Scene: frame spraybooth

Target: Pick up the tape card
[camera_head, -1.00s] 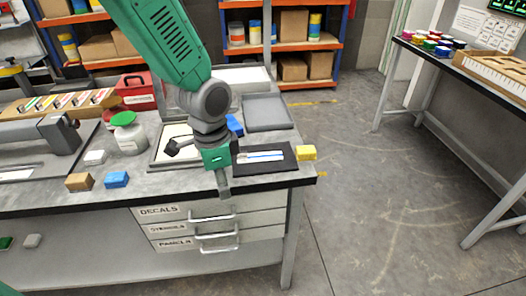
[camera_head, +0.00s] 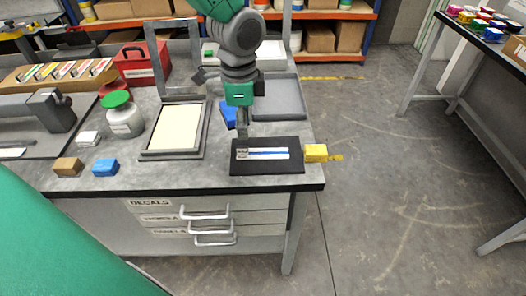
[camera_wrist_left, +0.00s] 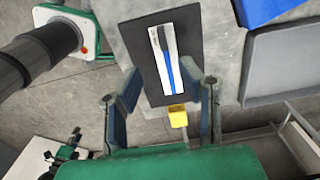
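The tape card (camera_head: 262,153), white with a blue stripe, lies on a black mat (camera_head: 265,168) at the bench's front right corner. It also shows in the left wrist view (camera_wrist_left: 165,57), with a dark patch at one end. My left gripper (camera_head: 242,128) is at the mat's back edge in the head view, near the card's left end. In the left wrist view my left gripper (camera_wrist_left: 160,75) is open, its two fingers apart on either side of the card, with nothing held. Whether the fingers touch the mat cannot be told.
A yellow block (camera_head: 316,152) sits right of the mat. A blue object (camera_head: 229,114) and a grey tray (camera_head: 278,98) are behind it. A framed screen (camera_head: 174,130), white jar (camera_head: 124,120) and blue block (camera_head: 105,167) stand left. The floor right of the bench is clear.

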